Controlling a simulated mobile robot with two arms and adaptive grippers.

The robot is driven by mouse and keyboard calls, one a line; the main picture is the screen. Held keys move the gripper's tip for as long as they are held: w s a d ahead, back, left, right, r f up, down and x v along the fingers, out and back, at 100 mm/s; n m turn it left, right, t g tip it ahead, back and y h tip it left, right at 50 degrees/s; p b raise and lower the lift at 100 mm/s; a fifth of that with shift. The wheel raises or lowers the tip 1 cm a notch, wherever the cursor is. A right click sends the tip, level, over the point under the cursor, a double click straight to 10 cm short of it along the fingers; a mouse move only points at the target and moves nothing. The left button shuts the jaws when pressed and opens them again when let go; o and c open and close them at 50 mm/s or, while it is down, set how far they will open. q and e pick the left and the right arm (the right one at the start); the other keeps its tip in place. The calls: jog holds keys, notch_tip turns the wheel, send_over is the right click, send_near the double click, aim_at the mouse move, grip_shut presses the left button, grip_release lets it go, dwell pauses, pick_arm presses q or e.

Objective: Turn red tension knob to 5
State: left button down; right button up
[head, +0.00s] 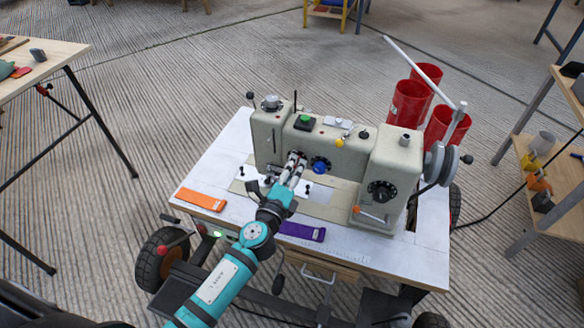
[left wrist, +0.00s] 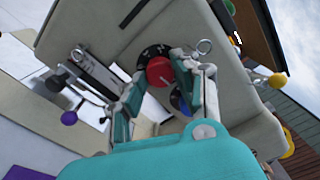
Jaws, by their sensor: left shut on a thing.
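The red tension knob (left wrist: 159,72) is on the front of the cream sewing machine (head: 343,153), with a black numbered dial (left wrist: 150,54) behind it. A pale line marks its face, but I cannot read which number it points to. In the head view the knob is hidden behind my fingers. My left gripper (head: 293,168) reaches over the worktable to the machine's front. In the left wrist view its fingers (left wrist: 166,88) lie on either side of the red knob, shut on it. My right gripper is in neither view.
A blue knob (head: 320,165) sits just right of the red one. An orange strip (head: 201,199) and a purple strip (head: 302,231) lie on the white wheeled table (head: 413,252). Red cylinders (head: 408,103) stand behind. A wooden bench (head: 50,59) is at left.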

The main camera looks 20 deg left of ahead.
pick_arm(q)
jog(key=shift+f+m, duration=0.1)
jog(key=shift+m, duration=0.4)
jog(key=c, duration=1)
grip_release()
jog(key=s, duration=1.2)
jog(key=shift+a, duration=0.2)
